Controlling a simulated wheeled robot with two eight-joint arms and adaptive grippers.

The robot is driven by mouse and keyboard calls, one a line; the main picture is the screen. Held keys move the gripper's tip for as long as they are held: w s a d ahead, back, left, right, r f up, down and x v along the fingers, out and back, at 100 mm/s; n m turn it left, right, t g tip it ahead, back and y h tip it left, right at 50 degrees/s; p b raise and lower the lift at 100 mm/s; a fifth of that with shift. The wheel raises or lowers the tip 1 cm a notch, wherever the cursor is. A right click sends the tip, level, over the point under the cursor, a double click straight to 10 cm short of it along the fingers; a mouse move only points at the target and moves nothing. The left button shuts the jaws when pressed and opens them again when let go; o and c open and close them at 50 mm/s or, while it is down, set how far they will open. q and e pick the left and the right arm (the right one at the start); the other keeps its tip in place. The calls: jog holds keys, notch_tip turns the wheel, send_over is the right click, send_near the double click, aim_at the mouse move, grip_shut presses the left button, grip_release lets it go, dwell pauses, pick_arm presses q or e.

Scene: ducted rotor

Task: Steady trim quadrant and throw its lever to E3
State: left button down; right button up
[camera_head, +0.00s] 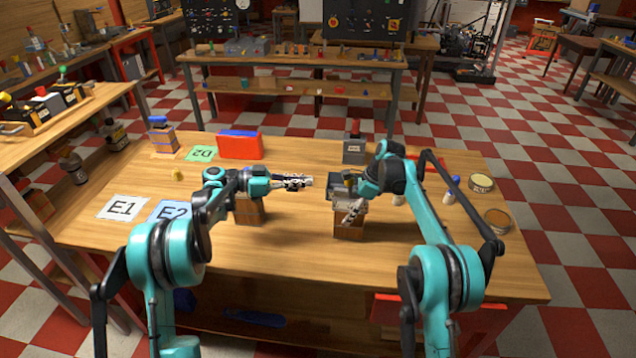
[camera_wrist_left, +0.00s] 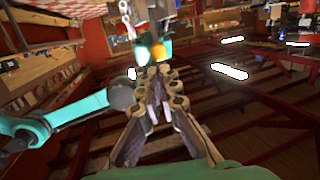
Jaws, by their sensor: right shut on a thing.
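A small brown box-like unit with a grey top (camera_head: 349,231) stands near the middle of the table. It may be the trim quadrant; its lever and markings are too small to make out. My right gripper (camera_head: 352,212) points down at its top and is shut on it; which part it grips is unclear. My left gripper (camera_head: 304,181) is in the air left of and above the unit, apart from it. Its fingers also show in the left wrist view (camera_wrist_left: 160,98), with nothing clearly between them; their opening is unclear. No E3 label is visible.
Cards E1 (camera_head: 122,208) and E2 (camera_head: 170,212) lie at left, E2 partly behind my left arm. A green card (camera_head: 201,154), a red-and-blue bin (camera_head: 240,146) and a dark grey box (camera_head: 354,149) are at the back. Another brown block (camera_head: 250,211) stands below my left forearm. Round tins (camera_head: 481,183) are at right.

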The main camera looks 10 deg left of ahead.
pick_arm(q)
jog(key=s+f+n+t, duration=0.2)
jog(key=s+n+t, duration=0.1)
jog(key=s+t, duration=0.1)
jog(key=n+t+y, duration=0.2)
jog(key=n+t, duration=0.1)
jog(key=t, duration=0.1)
send_near(348, 182)
jog(key=x, duration=0.6)
jog(key=shift+w+f, duration=0.25)
jog(key=shift+w, duration=0.2)
jog(key=shift+d+r, duration=0.25)
jog(key=shift+d, duration=0.35)
jog(key=shift+a, duration=0.1)
jog(key=r+v, duration=0.1)
jog(key=v, duration=1.3)
jog(key=shift+s+d+f, duration=0.2)
